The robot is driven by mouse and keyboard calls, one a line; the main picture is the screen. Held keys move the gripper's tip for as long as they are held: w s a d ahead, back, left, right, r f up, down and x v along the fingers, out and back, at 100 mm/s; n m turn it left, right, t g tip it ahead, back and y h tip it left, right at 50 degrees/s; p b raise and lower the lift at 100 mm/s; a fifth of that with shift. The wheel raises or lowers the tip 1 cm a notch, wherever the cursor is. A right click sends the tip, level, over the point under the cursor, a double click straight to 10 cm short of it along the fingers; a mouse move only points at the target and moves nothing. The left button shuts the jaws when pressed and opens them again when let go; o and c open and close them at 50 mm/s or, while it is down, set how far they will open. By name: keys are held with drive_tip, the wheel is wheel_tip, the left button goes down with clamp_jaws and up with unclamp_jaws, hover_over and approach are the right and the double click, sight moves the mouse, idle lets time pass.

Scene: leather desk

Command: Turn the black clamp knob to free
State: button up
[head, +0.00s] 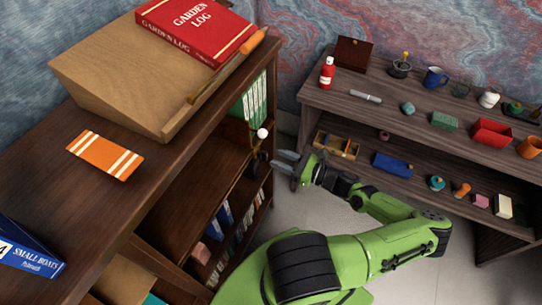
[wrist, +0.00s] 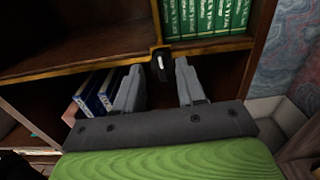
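The black clamp knob (wrist: 155,72) shows in the wrist view on the brass-coloured front edge of a bookcase shelf. A white mark on it runs nearly up and down in the picture. In the head view a dark part at the shelf edge (head: 254,166) seems to be the knob, below a small white ball. My gripper (wrist: 157,68) is open and empty, with one finger on each side of the knob in the wrist view. The knob appears just beyond the fingertips, apart from them. In the head view my gripper (head: 274,161) reaches toward the bookcase from the right.
Green books (wrist: 205,16) stand above the knob; blue binders (wrist: 98,92) stand below left. The brass-coloured shelf edge (wrist: 75,64) runs across in front of me.

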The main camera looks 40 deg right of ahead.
sight(263, 155)
drive_tip(key=x, duration=0.3)
drive_tip(key=shift+w+a, duration=0.15)
drive_tip(key=shift+w, duration=0.25)
clamp_jaws()
